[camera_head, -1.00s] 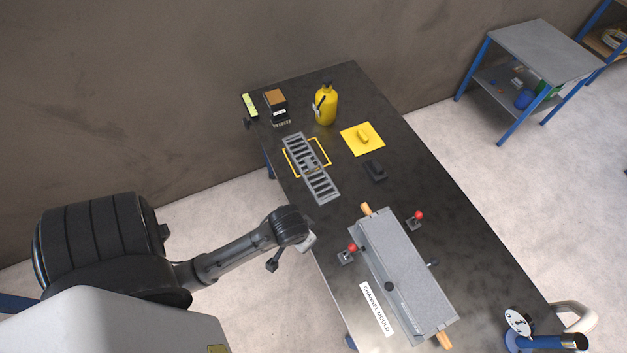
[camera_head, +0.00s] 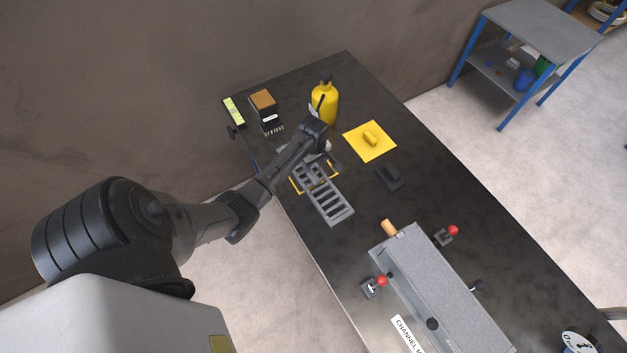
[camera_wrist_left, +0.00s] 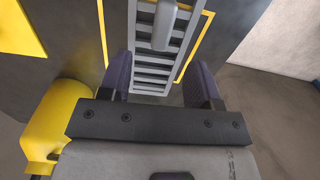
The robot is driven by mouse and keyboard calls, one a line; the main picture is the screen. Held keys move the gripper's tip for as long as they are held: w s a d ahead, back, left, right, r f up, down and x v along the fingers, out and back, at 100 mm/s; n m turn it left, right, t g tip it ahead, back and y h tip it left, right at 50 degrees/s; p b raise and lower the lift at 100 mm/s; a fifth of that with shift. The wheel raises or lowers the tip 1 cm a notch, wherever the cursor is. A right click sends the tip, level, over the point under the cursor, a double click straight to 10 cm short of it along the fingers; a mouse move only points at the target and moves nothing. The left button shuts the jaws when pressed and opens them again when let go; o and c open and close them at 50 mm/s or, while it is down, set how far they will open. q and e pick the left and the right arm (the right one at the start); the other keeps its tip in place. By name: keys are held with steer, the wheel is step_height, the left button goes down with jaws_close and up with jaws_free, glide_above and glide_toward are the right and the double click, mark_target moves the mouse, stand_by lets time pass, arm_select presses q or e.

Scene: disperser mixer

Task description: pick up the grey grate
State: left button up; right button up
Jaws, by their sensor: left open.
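The grey grate (camera_head: 330,204) lies on the dark table, partly across a yellow outline (camera_head: 298,187). It is long and slotted, and my left arm hides part of its far end. My left gripper (camera_head: 327,152) is over the far part of the grate, pointing down. In the left wrist view the two fingers of my left gripper (camera_wrist_left: 161,82) are apart, with the slotted grate (camera_wrist_left: 152,72) showing between and beyond them. A light grey raised handle (camera_wrist_left: 164,24) stands on the grate, beyond the fingertips. The gripper holds nothing. My right gripper is not in view.
A yellow bottle (camera_head: 324,103) stands close behind my left gripper. A yellow block on a yellow square (camera_head: 379,150) and a black block (camera_head: 389,177) lie to the right. The channel mould (camera_head: 445,285) with red-knobbed levers is nearer. A brown-topped box (camera_head: 263,101) stands far left.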

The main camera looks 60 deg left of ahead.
mark_target(313, 174)
arm_select(q)
step_height(313, 174, down, 3)
steer(key=shift+a+r, duration=0.1)
steer(key=shift+r, duration=0.1)
steer(key=shift+s+f+b, duration=0.15)
steer(key=shift+f+b, duration=0.1)
steer(key=shift+f, duration=1.1)
steer(key=shift+s+f+b, duration=0.1)
steer(key=shift+f+b, duration=0.15)
steer(key=shift+f, duration=1.1)
steer(key=shift+c, duration=0.3)
jaws_close()
steer(key=shift+r, duration=0.1)
